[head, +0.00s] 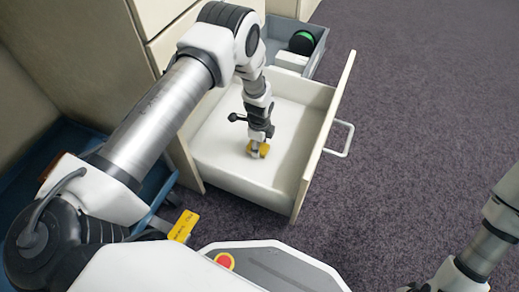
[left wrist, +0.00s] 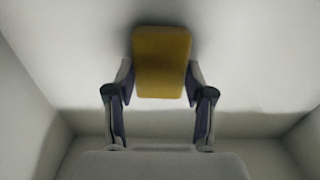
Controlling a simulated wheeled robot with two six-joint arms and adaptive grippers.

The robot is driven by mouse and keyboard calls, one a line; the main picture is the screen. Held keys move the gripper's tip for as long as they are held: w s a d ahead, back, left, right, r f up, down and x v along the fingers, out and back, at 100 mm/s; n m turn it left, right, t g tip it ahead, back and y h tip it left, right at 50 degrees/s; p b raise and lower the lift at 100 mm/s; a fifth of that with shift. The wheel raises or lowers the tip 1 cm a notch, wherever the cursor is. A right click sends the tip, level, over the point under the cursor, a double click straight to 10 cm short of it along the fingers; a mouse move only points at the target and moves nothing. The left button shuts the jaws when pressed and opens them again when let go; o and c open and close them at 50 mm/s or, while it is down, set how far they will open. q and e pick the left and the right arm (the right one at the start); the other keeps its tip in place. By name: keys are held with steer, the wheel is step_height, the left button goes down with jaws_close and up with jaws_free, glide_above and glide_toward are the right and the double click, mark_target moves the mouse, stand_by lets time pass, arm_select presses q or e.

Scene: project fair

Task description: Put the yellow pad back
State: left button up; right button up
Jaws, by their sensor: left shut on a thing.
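The yellow pad (head: 264,149) is between the fingertips of my left gripper (head: 258,150), which reaches down into an open white drawer (head: 215,150). In the left wrist view the pad (left wrist: 162,62) is a flat yellow block with rounded corners. The left gripper's fingers (left wrist: 160,90) close on its two sides. The pad is over or on the drawer floor; I cannot tell whether it touches it. The rest of the drawer looks empty. My right arm shows at the lower right edge of the head view, but its fingertips are not seen.
The drawer's front panel (head: 325,135) with a white handle (head: 341,139) stands out over the dark carpet (head: 430,90). Behind it is a grey bin (head: 318,50) with a black and green round thing (head: 302,42). A blue tray (head: 75,143) lies at left.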

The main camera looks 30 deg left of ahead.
arm_select(q)
steer(key=shift+f, duration=0.15)
steer(key=o, duration=1.1)
step_height(320, 180, up, 8)
steer(key=p, duration=0.4)
steer(key=shift+p, duration=0.4)
